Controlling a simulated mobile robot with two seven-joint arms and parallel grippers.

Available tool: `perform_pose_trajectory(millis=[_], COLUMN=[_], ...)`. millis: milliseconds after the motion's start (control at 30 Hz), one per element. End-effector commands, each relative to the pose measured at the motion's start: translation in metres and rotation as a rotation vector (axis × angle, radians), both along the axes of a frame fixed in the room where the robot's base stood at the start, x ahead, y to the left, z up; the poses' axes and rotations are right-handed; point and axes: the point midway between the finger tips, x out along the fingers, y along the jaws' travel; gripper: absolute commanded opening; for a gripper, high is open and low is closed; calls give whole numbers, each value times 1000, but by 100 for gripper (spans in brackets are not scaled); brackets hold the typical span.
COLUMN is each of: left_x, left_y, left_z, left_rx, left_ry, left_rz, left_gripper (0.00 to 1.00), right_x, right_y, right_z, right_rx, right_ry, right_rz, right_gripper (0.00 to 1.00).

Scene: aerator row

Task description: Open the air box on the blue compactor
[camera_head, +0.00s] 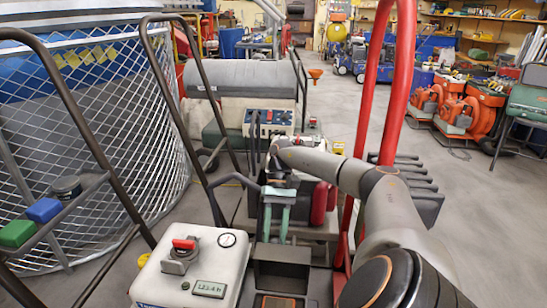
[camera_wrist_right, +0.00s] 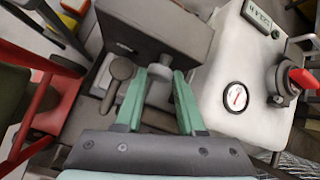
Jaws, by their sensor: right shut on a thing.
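My right gripper (camera_head: 275,238) reaches down over the middle of the machine in the head view. Its pale green fingers also show in the right wrist view (camera_wrist_right: 161,72). They are shut on a small grey knob (camera_wrist_right: 161,63) at the edge of a dark grey box (camera_wrist_right: 150,28), which looks like the air box. The box also shows in the head view (camera_head: 281,254), just below the fingers. Beside it is a white housing (camera_head: 205,264) with a red-handled switch (camera_head: 183,245) and a round gauge (camera_head: 227,240). I cannot tell whether the lid is raised. My left gripper is out of view.
A tall red handle frame (camera_head: 402,80) stands close to my right arm. Dark bent handlebars (camera_head: 188,110) rise at the left, before a wire-mesh enclosure (camera_head: 85,120). Another machine with a control panel (camera_head: 268,122) stands behind. Open floor (camera_head: 480,220) lies at the right.

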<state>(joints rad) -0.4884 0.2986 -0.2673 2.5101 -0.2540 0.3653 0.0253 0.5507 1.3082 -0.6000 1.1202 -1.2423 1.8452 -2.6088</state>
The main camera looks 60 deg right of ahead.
Motion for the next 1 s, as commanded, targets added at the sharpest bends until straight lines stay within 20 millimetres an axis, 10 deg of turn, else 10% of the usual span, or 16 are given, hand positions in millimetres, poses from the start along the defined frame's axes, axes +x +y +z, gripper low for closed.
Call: perform_pose_trajectory(millis=[67, 100, 333, 1000], left_x=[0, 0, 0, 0], left_y=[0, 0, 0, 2], left_z=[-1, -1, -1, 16], left_rx=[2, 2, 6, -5], left_ry=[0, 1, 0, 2], left_rz=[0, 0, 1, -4], left_gripper=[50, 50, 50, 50], right_x=[-7, -7, -5, 8], right_y=[1, 2, 1, -22], right_z=[-6, -6, -4, 35], right_rx=[2, 2, 1, 3], right_ry=[30, 30, 23, 12], right_rz=[13, 13, 10, 3], right_gripper=[0, 42, 68, 69])
